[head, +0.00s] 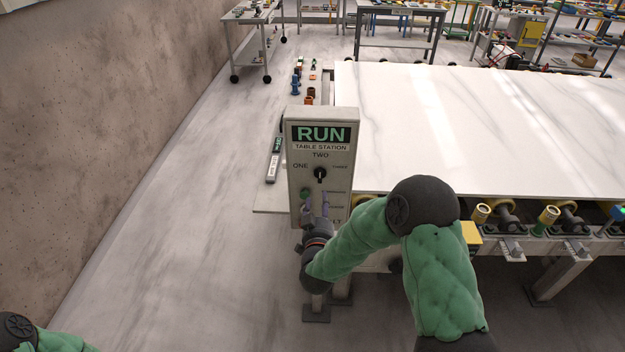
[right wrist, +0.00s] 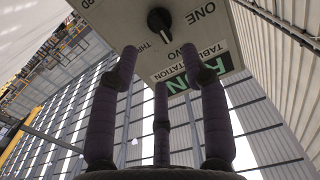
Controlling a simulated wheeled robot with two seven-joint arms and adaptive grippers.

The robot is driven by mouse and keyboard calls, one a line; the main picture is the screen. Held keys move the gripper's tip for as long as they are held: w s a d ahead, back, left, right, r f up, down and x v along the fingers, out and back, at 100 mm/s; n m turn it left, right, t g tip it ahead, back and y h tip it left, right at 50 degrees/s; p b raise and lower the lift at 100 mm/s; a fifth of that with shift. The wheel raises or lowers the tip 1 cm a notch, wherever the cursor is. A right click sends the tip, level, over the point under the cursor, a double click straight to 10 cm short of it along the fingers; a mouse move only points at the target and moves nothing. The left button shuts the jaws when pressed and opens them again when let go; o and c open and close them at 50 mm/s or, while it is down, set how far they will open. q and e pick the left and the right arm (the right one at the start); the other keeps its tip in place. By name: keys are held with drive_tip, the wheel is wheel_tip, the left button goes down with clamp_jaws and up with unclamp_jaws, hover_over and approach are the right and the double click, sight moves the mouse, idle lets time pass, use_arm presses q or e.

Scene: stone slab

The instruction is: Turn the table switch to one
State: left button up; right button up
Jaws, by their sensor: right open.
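The table switch is a black knob (head: 320,173) on the grey TABLE STATION panel (head: 343,160), with ONE to its left, TWO above and THREE to its right. In the right wrist view the knob (right wrist: 160,21) has a white mark that appears to point toward TWO. My right gripper (head: 316,204) is in front of the lower part of the panel, below the knob, its purple fingers pointing up toward it. In the right wrist view the gripper (right wrist: 165,72) is open and empty, its fingers spread short of the knob. My left gripper is out of view.
A green button (head: 305,194) sits on the panel beside the fingers. A large white stone slab (head: 480,130) lies on the table right of the panel. A concrete wall (head: 90,110) stands at left, with bare floor between. Carts and benches (head: 400,30) stand behind.

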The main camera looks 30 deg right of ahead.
sight(321, 177)
drive_tip(key=x, duration=1.1)
drive_tip(key=shift+s+d+r, duration=0.15)
drive_tip(key=shift+r, duration=0.25)
clamp_jaws()
